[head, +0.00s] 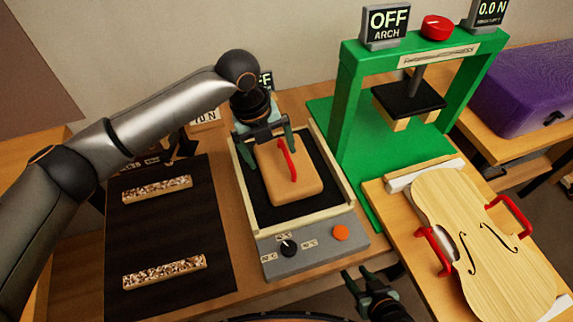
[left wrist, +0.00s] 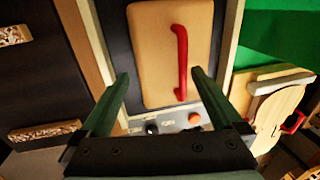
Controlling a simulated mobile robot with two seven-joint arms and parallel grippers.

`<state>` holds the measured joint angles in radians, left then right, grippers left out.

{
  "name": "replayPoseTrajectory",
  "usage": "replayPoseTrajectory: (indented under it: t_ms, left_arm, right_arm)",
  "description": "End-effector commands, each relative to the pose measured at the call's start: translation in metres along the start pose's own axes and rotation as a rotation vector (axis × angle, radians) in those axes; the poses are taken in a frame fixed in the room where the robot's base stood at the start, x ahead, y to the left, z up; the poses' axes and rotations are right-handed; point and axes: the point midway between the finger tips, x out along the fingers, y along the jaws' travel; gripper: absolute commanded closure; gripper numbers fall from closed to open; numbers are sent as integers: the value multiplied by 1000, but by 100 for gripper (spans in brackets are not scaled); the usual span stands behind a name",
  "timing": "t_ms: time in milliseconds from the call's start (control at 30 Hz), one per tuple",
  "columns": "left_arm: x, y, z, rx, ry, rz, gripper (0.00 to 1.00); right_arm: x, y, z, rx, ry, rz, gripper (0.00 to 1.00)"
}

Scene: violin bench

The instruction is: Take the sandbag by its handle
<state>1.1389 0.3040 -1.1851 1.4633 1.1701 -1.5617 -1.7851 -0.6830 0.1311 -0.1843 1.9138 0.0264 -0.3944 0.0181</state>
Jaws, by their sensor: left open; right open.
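The sandbag (head: 285,186) is a tan rounded block lying on the dark bed of a framed heating plate. Its red handle (head: 288,161) runs lengthwise along its top. In the left wrist view the sandbag (left wrist: 158,55) and the red handle (left wrist: 181,62) lie ahead of the fingers, with the handle nearer the right finger. My left gripper (head: 267,150) is open and empty over the far end of the sandbag; in the left wrist view nothing is between its fingers. My right gripper (head: 360,279) is open and empty near the bench's front edge, away from the sandbag.
The heating plate (head: 340,256) has a knob and an orange button in front. A green press (head: 347,105) stands to its right. A violin plate (head: 470,235) with red-handled clamps lies at the right. A dark mat (head: 165,228) with two speckled strips lies left. A purple case (head: 525,88) sits behind.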

Motion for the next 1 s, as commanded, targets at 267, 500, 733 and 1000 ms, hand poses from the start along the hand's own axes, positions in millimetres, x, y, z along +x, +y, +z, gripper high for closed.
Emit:
replayPoseTrajectory:
  t_ms: [267,500,733,1000]
  left_arm:
    - [32,1,1,0,-1,0,0]
    - [33,1,1,0,-1,0,2]
    - [33,1,1,0,-1,0,28]
    - [32,1,1,0,-1,0,58]
  right_arm:
    - [-1,0,-4,-1,3,0,54]
    - [-1,0,-4,-1,4,0,54]
    - [-1,0,-4,-1,4,0,54]
    - [-1,0,-4,-1,5,1,54]
